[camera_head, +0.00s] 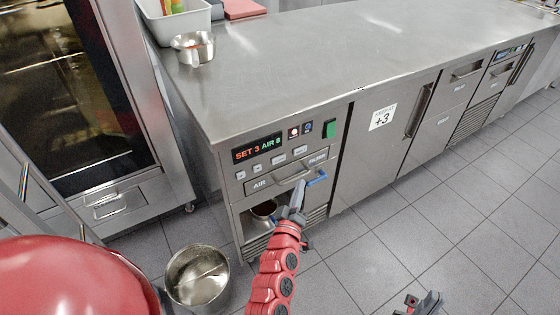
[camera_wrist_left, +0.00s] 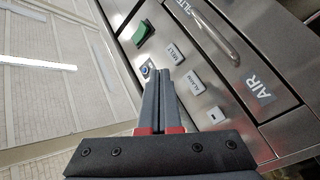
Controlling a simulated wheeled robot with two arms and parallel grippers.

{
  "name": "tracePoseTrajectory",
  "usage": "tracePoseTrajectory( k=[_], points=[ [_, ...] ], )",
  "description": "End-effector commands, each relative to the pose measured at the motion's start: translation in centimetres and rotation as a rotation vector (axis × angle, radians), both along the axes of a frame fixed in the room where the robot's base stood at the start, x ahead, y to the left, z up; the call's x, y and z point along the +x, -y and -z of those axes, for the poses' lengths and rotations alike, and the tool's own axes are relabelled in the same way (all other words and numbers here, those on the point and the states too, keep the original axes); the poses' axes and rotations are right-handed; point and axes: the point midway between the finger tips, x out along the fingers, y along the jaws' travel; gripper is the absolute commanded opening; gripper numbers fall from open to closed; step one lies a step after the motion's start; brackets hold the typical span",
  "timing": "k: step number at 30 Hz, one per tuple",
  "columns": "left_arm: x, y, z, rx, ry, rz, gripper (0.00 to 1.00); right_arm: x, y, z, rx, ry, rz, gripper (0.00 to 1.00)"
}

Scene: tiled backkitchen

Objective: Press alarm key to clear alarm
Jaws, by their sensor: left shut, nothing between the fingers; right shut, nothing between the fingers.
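The cooler's control panel (camera_head: 285,160) is on the counter front in the head view, with an orange and green display reading SET 3 AIR 8. The white ALARM key (camera_wrist_left: 196,83) is in the left wrist view, between the MELT key (camera_wrist_left: 175,53) and a minus key (camera_wrist_left: 216,115). My left gripper (camera_head: 299,187) is shut and empty. In the left wrist view its fingertips (camera_wrist_left: 166,72) appear left of the ALARM key, near a small round blue-centred part (camera_wrist_left: 146,70); I cannot tell their distance from the panel. My right gripper (camera_head: 422,300) is shut at the bottom edge, away from the panel.
A bar handle (camera_head: 293,176) crosses the panel beneath the keys, near the AIR label (camera_wrist_left: 258,87). A green switch (camera_head: 329,129) is at upper right. A metal pot (camera_head: 197,275) stands on the floor at left. The tiled floor (camera_head: 440,215) at right is clear.

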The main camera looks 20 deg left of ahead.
Motion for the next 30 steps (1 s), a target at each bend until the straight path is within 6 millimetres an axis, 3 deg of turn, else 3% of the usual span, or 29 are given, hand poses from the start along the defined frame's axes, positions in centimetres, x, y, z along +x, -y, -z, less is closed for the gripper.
tracePoseTrajectory(
  k=[18, 30],
  points=[
    [4.5, -5.8, 0.2, 0.002, 0.004, -0.002, 0.0, 0.0, 0.0, 3.8, 0.0, 0.0, 0.0, 0.0],
    [5.3, -6.9, -0.1, 0.001, 0.003, -0.002, 0.0, 0.0, 0.0, 4.2, 0.0, 0.0, 0.0, 0.0]
  ],
)
